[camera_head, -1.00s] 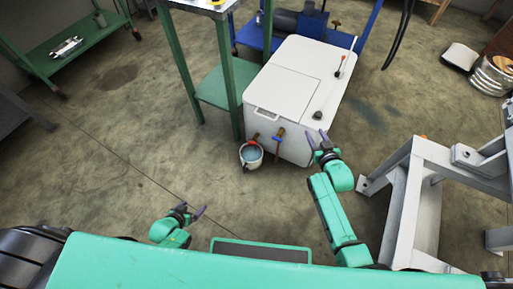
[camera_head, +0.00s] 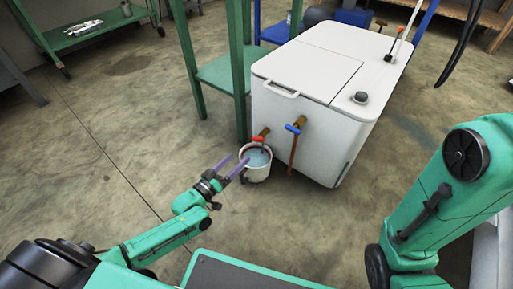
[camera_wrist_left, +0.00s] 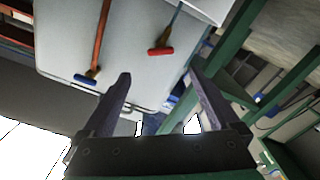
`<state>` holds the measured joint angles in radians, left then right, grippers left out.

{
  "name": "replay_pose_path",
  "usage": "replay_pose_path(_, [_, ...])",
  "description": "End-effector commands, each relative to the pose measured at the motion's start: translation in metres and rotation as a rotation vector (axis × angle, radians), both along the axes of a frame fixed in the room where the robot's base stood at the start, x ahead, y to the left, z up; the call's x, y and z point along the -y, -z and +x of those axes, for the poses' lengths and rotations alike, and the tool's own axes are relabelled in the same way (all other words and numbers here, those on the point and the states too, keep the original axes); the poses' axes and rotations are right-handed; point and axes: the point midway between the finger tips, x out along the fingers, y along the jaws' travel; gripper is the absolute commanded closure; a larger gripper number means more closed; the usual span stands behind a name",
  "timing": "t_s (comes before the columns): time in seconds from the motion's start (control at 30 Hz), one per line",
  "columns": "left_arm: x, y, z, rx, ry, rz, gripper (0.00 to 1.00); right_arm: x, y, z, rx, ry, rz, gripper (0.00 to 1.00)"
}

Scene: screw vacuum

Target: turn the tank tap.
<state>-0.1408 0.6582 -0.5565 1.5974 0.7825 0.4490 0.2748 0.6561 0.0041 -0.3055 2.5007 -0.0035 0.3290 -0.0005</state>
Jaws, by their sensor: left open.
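The white tank (camera_head: 315,85) stands in the middle of the head view. Low on its front face are two brass taps, one with a red handle (camera_head: 258,140) and one with a blue handle (camera_head: 293,128). A reddish pipe hangs below the blue one. A small white bucket with water (camera_head: 256,163) sits under the red tap. My left gripper (camera_head: 233,165) is open and empty, just left of the bucket. In the left wrist view the red handle (camera_wrist_left: 161,51) and blue handle (camera_wrist_left: 86,80) show beyond the open fingers. My right gripper is out of the head view.
A green rack (camera_head: 238,75) stands close to the tank's left side. My right arm fills the right side. A green shelf cart (camera_head: 85,30) is at the upper left. The floor left of the bucket is clear.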

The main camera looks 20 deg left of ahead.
Motion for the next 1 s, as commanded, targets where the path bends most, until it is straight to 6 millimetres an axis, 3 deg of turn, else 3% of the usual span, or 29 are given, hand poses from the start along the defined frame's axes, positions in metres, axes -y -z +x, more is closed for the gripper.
replay_pose_path(0.03, [0.005,0.005,0.014,0.007,-0.001,-0.004,0.05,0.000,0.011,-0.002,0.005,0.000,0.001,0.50])
replay_pose_path(0.2, [0.023,0.006,0.057,0.005,-0.001,-0.003,0.05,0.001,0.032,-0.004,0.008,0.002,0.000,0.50])
replay_pose_path(0.4, [0.037,0.005,0.095,0.001,-0.002,0.000,0.05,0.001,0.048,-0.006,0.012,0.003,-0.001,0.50])
replay_pose_path(0.73, [0.041,0.001,0.103,-0.002,-0.001,0.003,0.05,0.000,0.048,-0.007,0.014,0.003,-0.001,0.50])
replay_pose_path(0.77, [0.041,0.001,0.103,-0.002,-0.001,0.003,0.09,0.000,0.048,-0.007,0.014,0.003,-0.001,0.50])
replay_pose_path(0.9, [0.041,0.001,0.103,-0.002,-0.001,0.003,0.62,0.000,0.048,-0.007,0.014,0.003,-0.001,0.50])
replay_pose_path(0.97, [0.041,0.001,0.103,-0.002,-0.001,0.003,0.85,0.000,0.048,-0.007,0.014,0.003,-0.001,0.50])
replay_pose_path(1.0, [0.041,0.001,0.103,-0.002,-0.001,0.003,0.91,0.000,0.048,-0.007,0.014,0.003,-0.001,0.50])
